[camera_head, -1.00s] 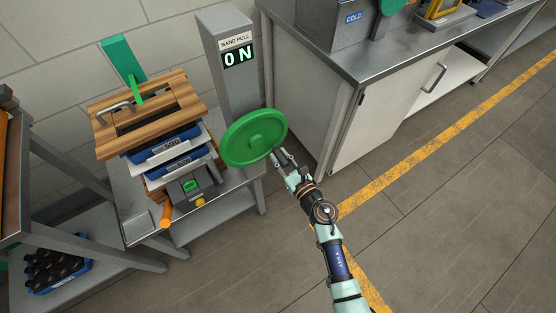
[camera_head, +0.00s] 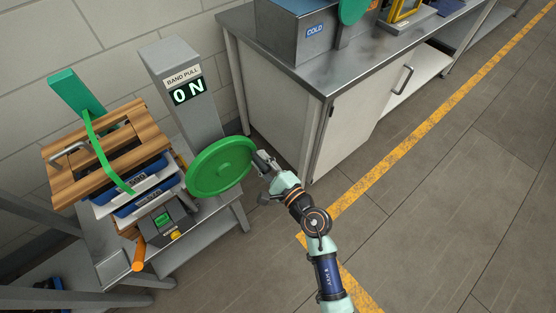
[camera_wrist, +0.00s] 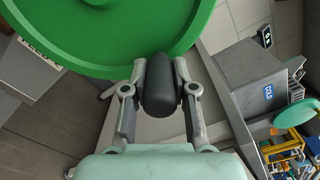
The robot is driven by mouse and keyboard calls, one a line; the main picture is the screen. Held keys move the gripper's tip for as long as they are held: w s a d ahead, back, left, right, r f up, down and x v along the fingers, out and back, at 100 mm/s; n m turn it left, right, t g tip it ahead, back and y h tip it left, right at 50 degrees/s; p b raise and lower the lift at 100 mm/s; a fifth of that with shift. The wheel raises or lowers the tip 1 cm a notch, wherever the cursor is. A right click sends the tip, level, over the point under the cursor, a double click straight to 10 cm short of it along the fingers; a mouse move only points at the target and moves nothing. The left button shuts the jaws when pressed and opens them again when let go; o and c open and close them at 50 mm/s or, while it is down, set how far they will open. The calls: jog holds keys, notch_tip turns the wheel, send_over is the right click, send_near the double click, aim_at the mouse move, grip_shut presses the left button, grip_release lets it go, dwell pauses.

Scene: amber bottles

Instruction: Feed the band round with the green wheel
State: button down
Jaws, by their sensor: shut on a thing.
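The green wheel (camera_head: 222,166) stands in front of the grey band pull post, and fills the top of the wrist view (camera_wrist: 110,35). Its dark handle (camera_wrist: 160,85) is at the rim, between my fingers. My gripper (camera_head: 264,163) is shut on this handle at the wheel's right side. A green band (camera_head: 100,150) comes from the green holder (camera_head: 76,92), crosses the slatted wooden top (camera_head: 112,150) and hangs over its front, with its lower end above the blue trays. The band pull display (camera_head: 189,91) reads 0 N.
Below the wooden top are blue trays (camera_head: 143,200), a small box with a green button (camera_head: 162,220) and an orange handle (camera_head: 138,255). A steel-topped cabinet (camera_head: 300,80) stands behind my gripper. The floor at right is clear.

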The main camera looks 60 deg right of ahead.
aim_at(238, 144)
jog(key=r+n, duration=0.2)
jog(key=n, duration=0.1)
jog(key=shift+a+r+p, duration=0.2)
jog(key=shift+r+p, duration=0.2)
jog(key=shift+w+a+r+n+p, duration=0.1)
jog(key=shift+a+r+n+p, duration=0.1)
jog(key=shift+r+n, duration=0.2)
jog(key=shift+w+a+r+n+p, duration=0.1)
jog(key=shift+r+n+p, duration=0.15)
jog(key=shift+n, duration=0.25)
jog(key=shift+a+r+p, duration=0.1)
jog(key=shift+r+p, duration=0.2)
jog(key=shift+r, duration=0.15)
jog(key=r+p, duration=0.1)
jog(key=a+r+p, duration=0.1)
jog(key=shift+w+a+r+p, duration=0.15)
jog(key=shift+w+a+p, duration=0.05)
jog(key=shift+a+p, duration=0.1)
jog(key=shift+w+a+r+p, duration=0.2)
jog(key=shift+a+r+p, duration=0.2)
jog(key=shift+a+p, duration=0.35)
jog(key=c, duration=0.9)
grip_release()
